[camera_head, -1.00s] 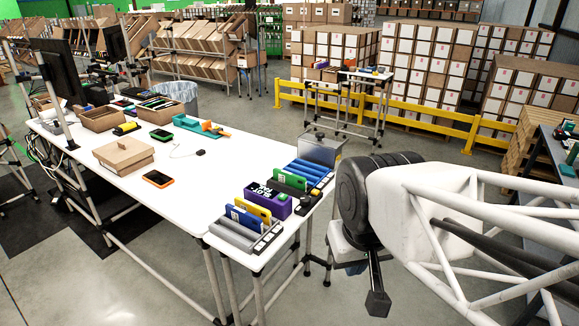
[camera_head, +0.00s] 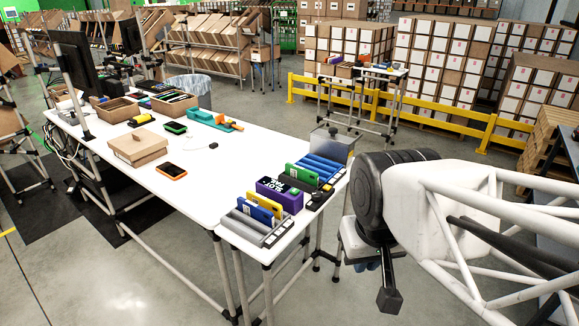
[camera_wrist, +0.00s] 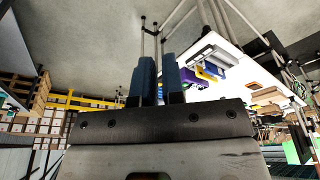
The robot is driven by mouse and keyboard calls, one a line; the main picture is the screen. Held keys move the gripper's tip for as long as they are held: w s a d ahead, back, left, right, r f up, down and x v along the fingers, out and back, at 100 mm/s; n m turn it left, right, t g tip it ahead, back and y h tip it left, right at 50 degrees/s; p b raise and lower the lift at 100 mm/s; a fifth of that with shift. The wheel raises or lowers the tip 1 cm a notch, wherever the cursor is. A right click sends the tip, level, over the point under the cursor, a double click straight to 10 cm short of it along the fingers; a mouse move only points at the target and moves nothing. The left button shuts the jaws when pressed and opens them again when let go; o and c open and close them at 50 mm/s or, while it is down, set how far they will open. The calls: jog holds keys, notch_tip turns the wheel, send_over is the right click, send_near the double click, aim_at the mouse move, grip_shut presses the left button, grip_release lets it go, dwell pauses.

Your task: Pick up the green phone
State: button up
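A dark-screened phone with a green case (camera_head: 175,128) lies flat on the white table in the head view, near the back bins. Another green, phone-like item (camera_head: 298,174) stands tilted in the slotted rack at the table's near right end, between a blue slot group and a purple box. I cannot tell which is meant. My gripper shows in the wrist view (camera_wrist: 160,80), two blue fingers with a narrow empty gap between them. It is clear of the table, off to its right in the head view, where its fingers are hard to make out.
The white table (camera_head: 215,185) also holds an orange-cased phone (camera_head: 171,171), a closed carton (camera_head: 138,149), a teal holder (camera_head: 208,118) and open boxes. The rack holds yellow, blue and purple items (camera_head: 280,194). A grey bin (camera_head: 332,144) stands beyond the rack.

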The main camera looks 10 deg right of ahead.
jog(key=o, duration=0.6)
jog(key=shift+o, duration=0.2)
jog(key=shift+w, duration=0.1)
jog(key=w+r+n, duration=0.2)
jog(key=w+r, duration=0.2)
jog(key=w, duration=1.2)
jog(key=n+g, duration=0.3)
jog(key=n, duration=0.4)
send_over(302, 168)
notch_tip(302, 168, down, 19)
jog(key=shift+r, duration=0.2)
jog(key=shift+w+f, duration=0.2)
